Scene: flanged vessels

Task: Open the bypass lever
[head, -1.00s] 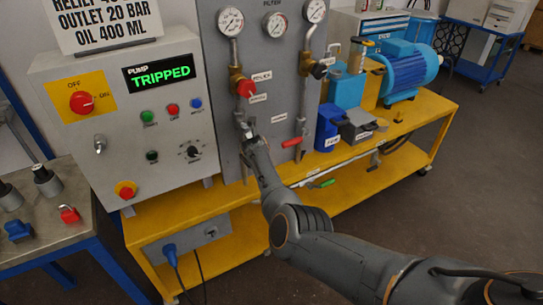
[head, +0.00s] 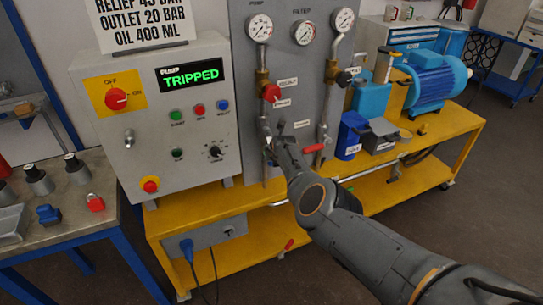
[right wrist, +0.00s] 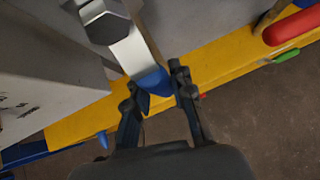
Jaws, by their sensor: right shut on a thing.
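A lever (right wrist: 135,50) with a flat silver arm and a blue end (right wrist: 151,80) hangs from a dark hex fitting in the right wrist view. My right gripper (right wrist: 158,82) is shut on its blue end, one finger on each side. In the head view my right gripper (head: 272,147) is at the left vertical pipe of the grey panel, below a red knob (head: 271,92). There the gripper hides most of the lever. I cannot read a bypass label. My left gripper is not in view.
A red lever handle (head: 314,148) sits close on the right; it also shows in the right wrist view (right wrist: 292,27), near a green handle (right wrist: 287,56). The control box (head: 150,120) reading TRIPPED stands left. The yellow bench (head: 215,205) runs below.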

